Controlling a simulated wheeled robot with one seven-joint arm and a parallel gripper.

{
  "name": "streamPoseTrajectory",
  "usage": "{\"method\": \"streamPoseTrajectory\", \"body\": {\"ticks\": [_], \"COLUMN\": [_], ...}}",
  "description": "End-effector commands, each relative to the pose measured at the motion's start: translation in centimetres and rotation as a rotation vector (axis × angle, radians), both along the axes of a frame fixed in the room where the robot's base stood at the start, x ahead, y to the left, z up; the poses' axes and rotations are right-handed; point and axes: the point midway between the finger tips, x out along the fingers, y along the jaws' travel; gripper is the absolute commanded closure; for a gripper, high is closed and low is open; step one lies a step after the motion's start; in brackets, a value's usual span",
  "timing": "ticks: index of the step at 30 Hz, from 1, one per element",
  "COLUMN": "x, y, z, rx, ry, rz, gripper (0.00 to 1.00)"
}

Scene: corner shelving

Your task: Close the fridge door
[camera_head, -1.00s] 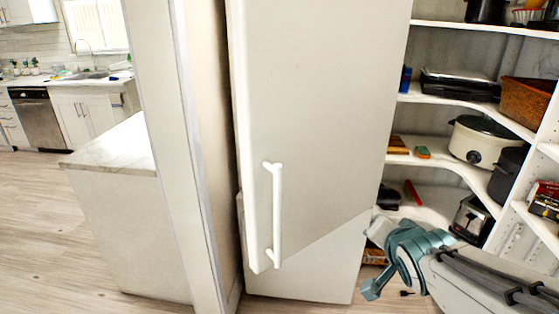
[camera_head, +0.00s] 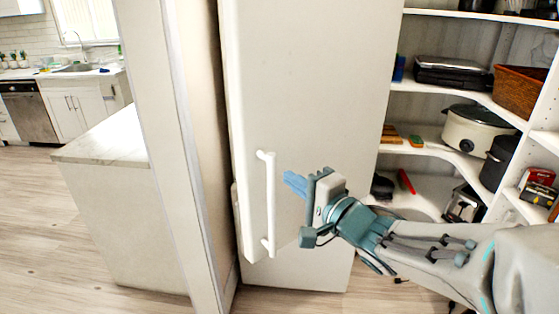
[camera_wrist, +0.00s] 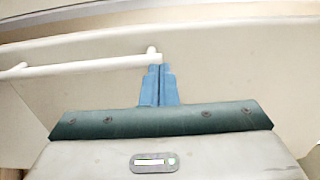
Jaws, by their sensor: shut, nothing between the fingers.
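The tall white fridge door (camera_head: 310,90) fills the middle of the head view. Its handle-side bottom corner juts out over the lower white panel (camera_head: 300,275), so it stands ajar, with its handle at the left. The white bar handle (camera_head: 268,205) is upright in the head view and crosses the upper left of the wrist view (camera_wrist: 85,67). My gripper (camera_head: 290,180) is shut and empty, just right of the handle in front of the door. In the wrist view its blue fingers (camera_wrist: 159,84) lie close to the handle's end; I cannot tell whether they touch it.
Corner shelves (camera_head: 455,98) at the right hold a slow cooker (camera_head: 475,130), a wicker basket (camera_head: 520,92) and a toaster (camera_head: 462,204). A wall edge (camera_head: 165,150) stands close at the left, beside a counter (camera_head: 110,140). Wooden floor (camera_head: 35,230) is open farther left.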

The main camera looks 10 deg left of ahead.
Motion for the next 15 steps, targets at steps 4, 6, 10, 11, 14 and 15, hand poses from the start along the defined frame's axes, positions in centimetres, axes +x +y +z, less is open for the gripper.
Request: {"method": "streamPoseTrajectory", "body": {"ticks": [4, 6, 10, 11, 14, 15], "x": [1.3, 2.2, 4.0, 4.3, 5.6, 6.1], "y": [1.5, 2.5, 4.3, 4.8, 6.2, 6.7], "z": [-0.1, -0.1, 0.0, -0.1, 0.0, 0.0], "rx": [-0.001, -0.001, -0.001, -0.001, -0.001, -0.001], "ry": [0.001, 0.001, 0.001, 0.001, 0.001, 0.001], "rz": [0.001, 0.002, 0.001, 0.001, 0.001, 0.0], "gripper": [1.0, 1.0, 1.0, 1.0, 1.0, 1.0]}}
